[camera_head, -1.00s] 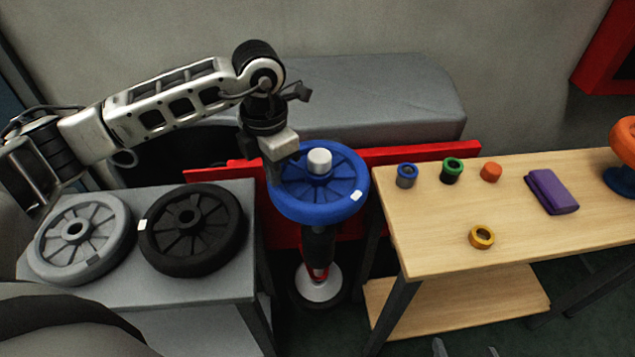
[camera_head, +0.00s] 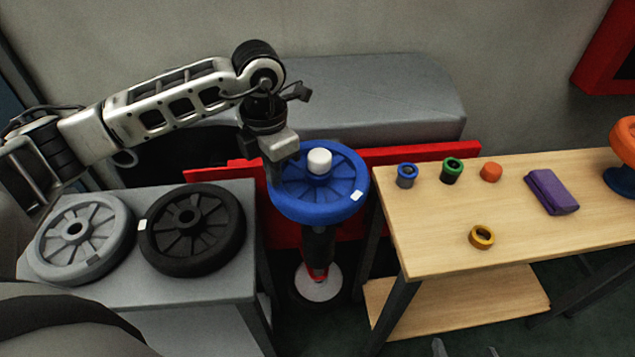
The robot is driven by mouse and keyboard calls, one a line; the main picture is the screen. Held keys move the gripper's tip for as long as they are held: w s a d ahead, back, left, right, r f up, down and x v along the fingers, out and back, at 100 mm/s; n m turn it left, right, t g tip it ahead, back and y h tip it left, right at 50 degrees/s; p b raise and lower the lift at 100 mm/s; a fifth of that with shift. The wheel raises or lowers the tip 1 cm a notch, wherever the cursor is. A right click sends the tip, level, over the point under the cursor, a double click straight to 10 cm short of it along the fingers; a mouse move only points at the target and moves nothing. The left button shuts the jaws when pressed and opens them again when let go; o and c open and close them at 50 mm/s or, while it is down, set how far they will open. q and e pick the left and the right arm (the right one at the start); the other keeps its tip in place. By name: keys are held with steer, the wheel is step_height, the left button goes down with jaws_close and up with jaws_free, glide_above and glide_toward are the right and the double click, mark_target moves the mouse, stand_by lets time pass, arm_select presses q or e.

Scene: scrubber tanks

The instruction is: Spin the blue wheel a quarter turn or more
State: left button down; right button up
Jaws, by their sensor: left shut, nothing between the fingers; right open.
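The blue wheel (camera_head: 320,208) lies flat on top of a dark post with a white cap (camera_head: 319,161) at its hub. A white mark shows on its rim at the right front. My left gripper (camera_head: 276,180) is shut and empty, pointing down at the wheel's left rim. It overlaps the rim in the picture; I cannot tell whether it touches. Only two grey fingertips of my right gripper (camera_head: 465,350) show at the bottom edge, apart from each other and far from the wheel.
A grey wheel (camera_head: 84,240) and a black wheel (camera_head: 192,230) lie on the grey table at left. The wooden table (camera_head: 420,255) at right bears several coloured rings and caps and a purple cloth (camera_head: 551,192). A red rail (camera_head: 420,153) runs behind the blue wheel.

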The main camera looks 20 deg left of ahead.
mark_target(300, 206)
arm_select(q)
steer(key=shift+f+b, duration=0.55)
steer(key=shift+f, duration=0.1)
steer(key=shift+s+d, duration=0.1)
steer(key=shift+s+d+r+p, duration=0.25)
steer(key=shift+s+d, duration=0.25)
steer(key=shift+d, duration=0.3)
steer(key=shift+f, duration=0.1)
steer(key=shift+s+d+f, duration=0.1)
steer(key=shift+s+d, duration=0.1)
steer(key=shift+d, duration=0.35)
steer(key=shift+s+d, duration=0.15)
steer(key=shift+d, duration=0.35)
steer(key=shift+d, duration=0.1)
steer(key=shift+d+f, duration=0.1)
steer(key=shift+d, duration=0.9)
